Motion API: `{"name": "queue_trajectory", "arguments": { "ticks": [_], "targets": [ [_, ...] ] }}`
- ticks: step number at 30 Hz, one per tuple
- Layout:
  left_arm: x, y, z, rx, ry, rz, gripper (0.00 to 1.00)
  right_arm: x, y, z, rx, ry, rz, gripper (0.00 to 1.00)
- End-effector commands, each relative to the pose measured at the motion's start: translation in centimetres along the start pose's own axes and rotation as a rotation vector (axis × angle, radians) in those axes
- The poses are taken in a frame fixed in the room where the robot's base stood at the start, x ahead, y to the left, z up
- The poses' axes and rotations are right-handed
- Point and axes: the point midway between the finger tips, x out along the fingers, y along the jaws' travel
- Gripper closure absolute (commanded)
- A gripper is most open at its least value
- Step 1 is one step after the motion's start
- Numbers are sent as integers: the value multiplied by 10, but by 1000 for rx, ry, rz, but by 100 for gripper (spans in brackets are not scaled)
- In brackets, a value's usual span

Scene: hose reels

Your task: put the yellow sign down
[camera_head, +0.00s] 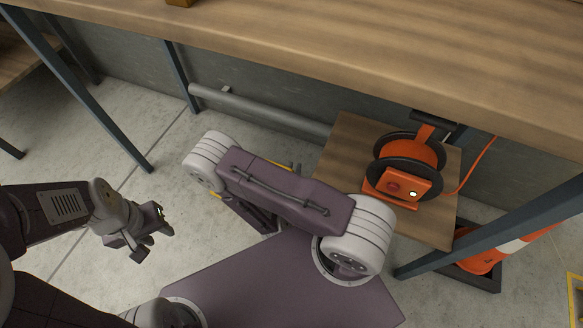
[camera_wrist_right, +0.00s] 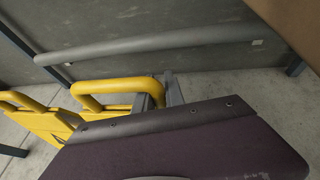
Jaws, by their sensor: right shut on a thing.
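The yellow sign (camera_wrist_right: 50,122) shows at the left of the right wrist view, with a looped yellow handle (camera_wrist_right: 112,86). My right gripper (camera_wrist_right: 160,94) is shut on this handle, its grey fingers at the handle's right end. In the head view, my right arm hides most of the sign, and only small yellow bits (camera_head: 216,195) show beside the arm. I cannot tell whether the sign's lower end touches the floor. My left gripper (camera_head: 154,243) is empty, its fingers apart, above the floor at the left.
A wooden workbench (camera_head: 370,60) with blue-grey legs spans the back. Below it, an orange hose reel (camera_head: 412,155) stands on a wooden board (camera_head: 345,150). A grey pipe (camera_head: 265,112) runs along the wall. Bare floor (camera_head: 150,185) shows at the left.

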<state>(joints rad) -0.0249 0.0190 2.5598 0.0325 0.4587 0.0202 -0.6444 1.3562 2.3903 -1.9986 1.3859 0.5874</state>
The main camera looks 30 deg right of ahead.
Motion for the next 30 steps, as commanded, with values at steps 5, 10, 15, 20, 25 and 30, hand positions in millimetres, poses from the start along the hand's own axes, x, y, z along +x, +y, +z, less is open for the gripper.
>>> {"name": "queue_trajectory", "arguments": {
  "ticks": [5,10,15,20,25,30],
  "targets": [
    [5,0,1,0,-1,0,64,2,-3,-4,1,-2,4,100],
    [5,0,1,0,0,0,64,2,-3,-3,1,-2,4,100],
    [6,0,1,0,0,0,64,3,-3,-6,1,0,4,77],
    [6,0,1,0,0,0,64,3,-3,-6,0,0,4,64],
    [6,0,1,0,0,0,64,3,-3,-6,0,0,4,64],
    [-6,0,-1,0,0,0,64,-3,2,6,2,-1,1,64]
  ]
}}
